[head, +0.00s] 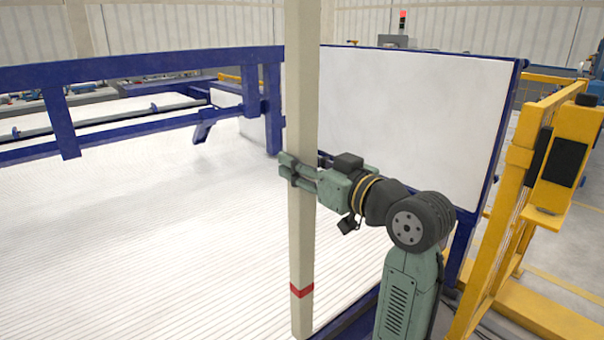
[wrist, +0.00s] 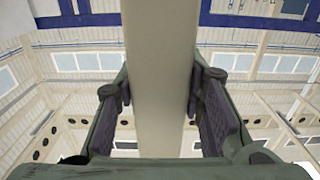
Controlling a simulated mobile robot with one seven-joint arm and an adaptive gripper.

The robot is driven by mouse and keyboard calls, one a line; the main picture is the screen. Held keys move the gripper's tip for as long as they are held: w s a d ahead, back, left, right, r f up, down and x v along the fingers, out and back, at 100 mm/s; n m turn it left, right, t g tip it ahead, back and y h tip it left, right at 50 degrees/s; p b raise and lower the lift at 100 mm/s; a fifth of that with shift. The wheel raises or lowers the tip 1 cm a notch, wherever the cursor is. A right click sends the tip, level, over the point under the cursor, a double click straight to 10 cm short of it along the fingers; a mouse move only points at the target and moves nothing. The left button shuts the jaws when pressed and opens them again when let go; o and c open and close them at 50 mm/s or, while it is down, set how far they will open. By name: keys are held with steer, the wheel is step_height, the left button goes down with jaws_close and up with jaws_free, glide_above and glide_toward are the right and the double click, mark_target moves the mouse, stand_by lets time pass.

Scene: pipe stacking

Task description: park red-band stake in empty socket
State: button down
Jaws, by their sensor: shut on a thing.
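The red-band stake (head: 302,232) is a long beige square post with a red band near its lower end. It stands close to upright in the head view, and its top runs out of the frame. My gripper (head: 296,172) is shut on it, around the middle of the visible length. In the wrist view the stake (wrist: 160,85) runs between the two finger pads of my gripper (wrist: 160,108). The stake's lower end shows near the bottom edge of the head view. I cannot tell whether it touches anything. No socket can be made out in either view.
A wide white ribbed bed of pipes (head: 150,240) lies to the left, with a blue frame rail (head: 140,70) above it. A white panel in a blue frame (head: 420,110) stands behind my arm. A yellow guard frame (head: 515,190) is close on the right.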

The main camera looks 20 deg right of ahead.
mark_target(310, 144)
steer(key=shift+r, duration=2.15)
steer(key=shift+d, duration=0.1)
